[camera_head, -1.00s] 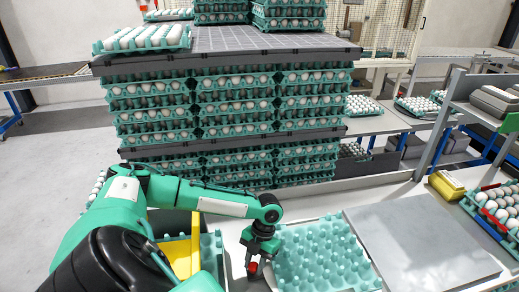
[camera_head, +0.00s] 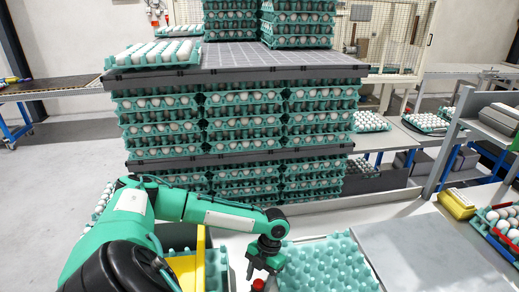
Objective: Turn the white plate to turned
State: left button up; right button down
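A flat, pale grey-white plate (camera_head: 425,258) lies on the work surface at the lower right, cut off by the bottom edge; it looks like the white plate. An empty teal egg tray (camera_head: 325,262) lies directly left of it. My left gripper (camera_head: 261,272) points down at the tray's left edge, apart from the plate. Its fingers are small and partly cut off, so I cannot tell whether they are open. A small red object (camera_head: 258,285) shows at its tip; I cannot tell whether they touch. My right gripper is out of view.
A tall stack of filled egg trays (camera_head: 240,115) stands behind my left arm. A yellow box (camera_head: 456,203) and a tray of eggs (camera_head: 503,222) are at the right. A yellow panel (camera_head: 200,245) stands left of my gripper. The plate's visible top is clear.

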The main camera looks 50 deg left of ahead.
pick_arm(q)
jog(key=b+v, duration=0.3)
jog(key=v, duration=1)
jog(key=shift+w+r, duration=0.2)
jog(key=shift+r, duration=0.15)
